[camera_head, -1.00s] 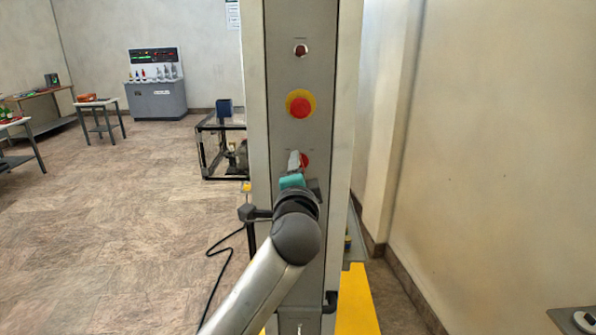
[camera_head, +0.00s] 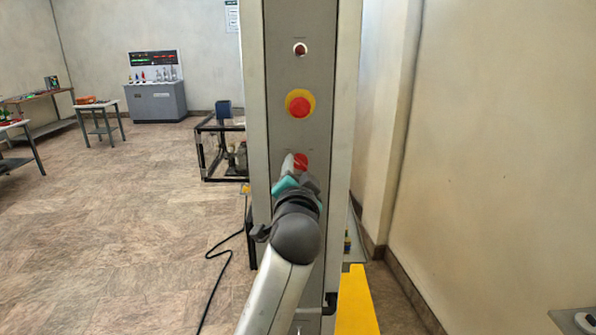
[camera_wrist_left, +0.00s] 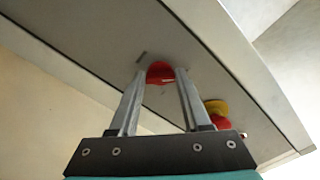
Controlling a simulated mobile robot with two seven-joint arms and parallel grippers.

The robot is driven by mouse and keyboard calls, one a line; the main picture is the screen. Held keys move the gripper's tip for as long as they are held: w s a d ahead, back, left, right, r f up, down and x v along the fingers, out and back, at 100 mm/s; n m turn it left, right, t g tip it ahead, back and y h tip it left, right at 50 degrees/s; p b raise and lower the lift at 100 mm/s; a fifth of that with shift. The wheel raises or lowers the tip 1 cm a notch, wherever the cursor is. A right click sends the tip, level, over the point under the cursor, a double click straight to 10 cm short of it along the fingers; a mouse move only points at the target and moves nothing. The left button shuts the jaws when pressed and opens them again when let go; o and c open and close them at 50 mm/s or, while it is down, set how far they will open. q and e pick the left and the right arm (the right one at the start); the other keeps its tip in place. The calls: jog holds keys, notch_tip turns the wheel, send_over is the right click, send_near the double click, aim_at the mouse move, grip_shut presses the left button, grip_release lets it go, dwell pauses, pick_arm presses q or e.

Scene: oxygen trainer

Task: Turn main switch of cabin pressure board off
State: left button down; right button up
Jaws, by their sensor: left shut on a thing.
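The cabin pressure board (camera_head: 319,80) is a tall, narrow grey panel in the middle of the head view. The red main switch (camera_head: 301,161) is on its front, below a red button on a yellow disc. In the left wrist view the red switch (camera_wrist_left: 160,72) lies between my two fingertips. My left gripper (camera_head: 292,163) is at the switch and shut on it; the fingers hide part of it in the head view. My right gripper is not in view.
The red emergency-style button (camera_head: 299,104) with its yellow disc sits above the switch; it also shows in the wrist view (camera_wrist_left: 217,112). A small red indicator (camera_head: 300,49) is higher up. A black-framed table (camera_head: 215,150) stands behind left. A wall is at right, open floor at left.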

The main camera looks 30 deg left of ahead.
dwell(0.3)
pick_arm(q)
jog(key=shift+c, duration=1.8)
grip_release()
